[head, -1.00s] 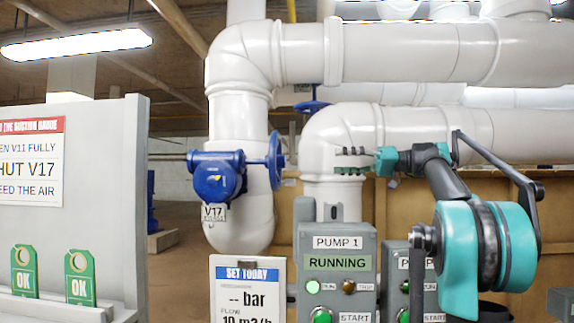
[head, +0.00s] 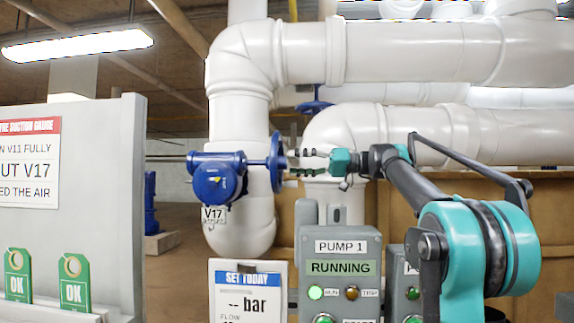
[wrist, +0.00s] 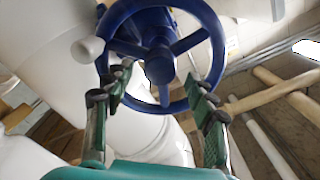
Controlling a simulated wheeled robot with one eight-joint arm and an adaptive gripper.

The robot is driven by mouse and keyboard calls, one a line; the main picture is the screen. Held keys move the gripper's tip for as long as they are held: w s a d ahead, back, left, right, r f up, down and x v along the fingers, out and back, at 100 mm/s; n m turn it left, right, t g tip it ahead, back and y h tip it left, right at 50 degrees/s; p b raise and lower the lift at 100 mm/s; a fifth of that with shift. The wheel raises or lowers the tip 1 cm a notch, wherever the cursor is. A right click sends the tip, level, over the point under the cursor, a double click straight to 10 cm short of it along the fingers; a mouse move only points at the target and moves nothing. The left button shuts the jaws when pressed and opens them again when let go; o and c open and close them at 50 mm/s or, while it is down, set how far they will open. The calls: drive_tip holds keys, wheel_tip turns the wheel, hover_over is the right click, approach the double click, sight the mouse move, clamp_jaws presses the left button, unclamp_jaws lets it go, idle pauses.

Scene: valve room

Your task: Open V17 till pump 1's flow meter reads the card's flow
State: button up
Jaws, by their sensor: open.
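The blue V17 valve (head: 218,178) sits on a white vertical pipe, with its tag (head: 214,214) below the body. Its handwheel (head: 276,163) is on the right side, seen nearly edge-on. My gripper (head: 292,161) is open just right of the wheel. In the wrist view, the blue spoked handwheel (wrist: 160,62) lies ahead, and the open fingers of my gripper (wrist: 162,95) stand either side of its lower part. I cannot tell whether they touch the rim. The "Set today" card (head: 248,290) shows "-- bar"; its flow line is cut off. No flow meter shows.
The pump 1 panel (head: 341,270) reads "Running" with a lit green lamp and stands below my arm. A sign board (head: 90,150) with green OK tags (head: 75,280) stands at left. A second blue handwheel (head: 313,107) sits behind between the pipes.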

drive_tip(key=shift+a, duration=1.6)
clamp_jaws()
